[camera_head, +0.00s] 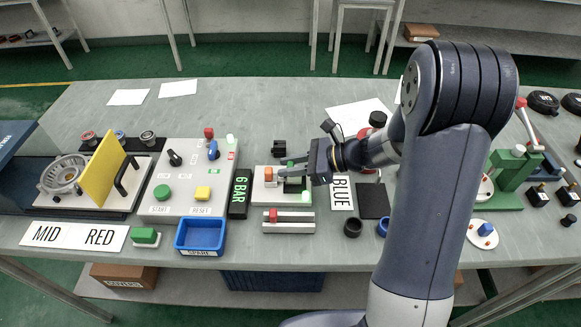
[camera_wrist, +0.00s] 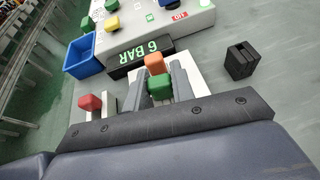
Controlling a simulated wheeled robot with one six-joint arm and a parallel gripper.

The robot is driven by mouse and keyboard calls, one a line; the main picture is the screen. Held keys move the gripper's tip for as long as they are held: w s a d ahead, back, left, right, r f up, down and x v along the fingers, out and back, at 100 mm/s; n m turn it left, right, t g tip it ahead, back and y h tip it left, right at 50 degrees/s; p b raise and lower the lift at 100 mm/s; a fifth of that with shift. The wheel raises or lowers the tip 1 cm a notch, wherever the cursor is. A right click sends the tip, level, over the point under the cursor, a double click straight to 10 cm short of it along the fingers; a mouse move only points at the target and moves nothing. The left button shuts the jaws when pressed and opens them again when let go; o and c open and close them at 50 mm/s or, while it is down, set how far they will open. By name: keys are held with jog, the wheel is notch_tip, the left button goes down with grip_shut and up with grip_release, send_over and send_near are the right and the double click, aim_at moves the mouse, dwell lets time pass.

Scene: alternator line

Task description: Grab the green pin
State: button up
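The green pin (camera_wrist: 159,86) shows between the two grey fingers of my gripper (camera_wrist: 160,82) in the wrist view. In the head view the green pin (camera_head: 293,186) stands on a small white plate (camera_head: 259,199), right beneath the fingers of my gripper (camera_head: 289,168) and partly hidden by them. The fingers are apart, one on each side of the pin; I cannot tell whether they touch it. An orange pin (camera_head: 268,174) stands on the same plate to its left, and it shows just beyond the green pin in the wrist view (camera_wrist: 154,63).
A black "6 BAR" sign (camera_head: 240,194) stands left of the plate. A fixture with a red block (camera_head: 273,215) lies in front. A blue bin (camera_head: 201,233) and a button panel (camera_head: 183,204) are further left. A black block (camera_wrist: 240,61) stands beside the plate.

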jog(key=c, duration=0.4)
